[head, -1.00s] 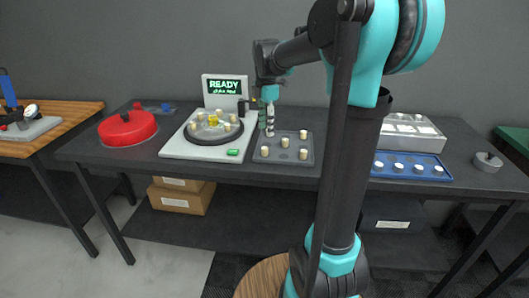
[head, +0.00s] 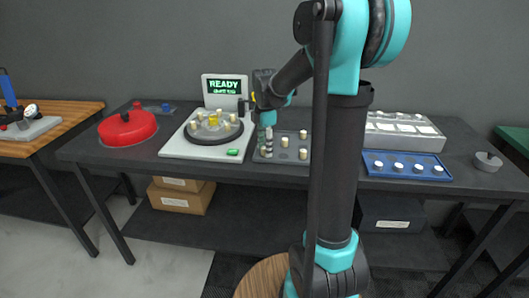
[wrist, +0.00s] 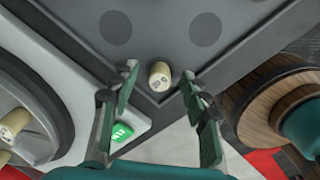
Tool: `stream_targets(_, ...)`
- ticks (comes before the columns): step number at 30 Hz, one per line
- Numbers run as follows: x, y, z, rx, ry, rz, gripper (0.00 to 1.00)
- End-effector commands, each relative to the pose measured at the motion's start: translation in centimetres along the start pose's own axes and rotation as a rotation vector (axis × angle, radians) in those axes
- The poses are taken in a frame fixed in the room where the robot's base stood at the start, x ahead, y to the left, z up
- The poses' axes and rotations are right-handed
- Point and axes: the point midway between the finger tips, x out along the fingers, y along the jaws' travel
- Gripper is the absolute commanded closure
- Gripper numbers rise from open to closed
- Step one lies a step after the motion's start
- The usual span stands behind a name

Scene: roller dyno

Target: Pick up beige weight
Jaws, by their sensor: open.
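A small beige weight (wrist: 159,76), a short cylinder with dark marks on its end, stands near a corner of the dark grey tray (wrist: 228,48) in the wrist view. My gripper (wrist: 160,82) is open, with one finger on each side of this weight and a gap to each. In the head view my gripper (head: 267,146) is over the tray's left side, close above the beige weight (head: 264,153) at its front left corner. More beige weights (head: 303,154) stand on the tray (head: 274,160).
Left of the tray is a white machine (head: 186,149) with a round platter holding several beige weights and one yellow piece, a green button (wrist: 121,131) and a READY screen (head: 223,87). A red lid-like object (head: 127,128) stands far left. A blue tray (head: 400,175) is right.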

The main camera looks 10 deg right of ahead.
Motion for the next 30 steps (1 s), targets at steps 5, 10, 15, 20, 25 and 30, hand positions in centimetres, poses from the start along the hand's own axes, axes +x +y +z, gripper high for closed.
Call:
stream_targets(5,0.0,0.0,0.0,0.000,0.000,0.000,0.69)
stream_targets(10,0.0,0.0,0.0,0.000,0.000,0.000,0.90)
stream_targets(15,0.0,0.0,0.0,0.000,0.000,0.000,0.94)
stream_targets(20,-0.1,0.0,0.0,0.000,0.000,0.000,0.94)
stream_targets(25,-0.9,0.0,0.0,0.000,0.000,0.000,0.94)
stream_targets(30,-3.4,-0.1,0.0,0.000,0.000,0.000,0.94)
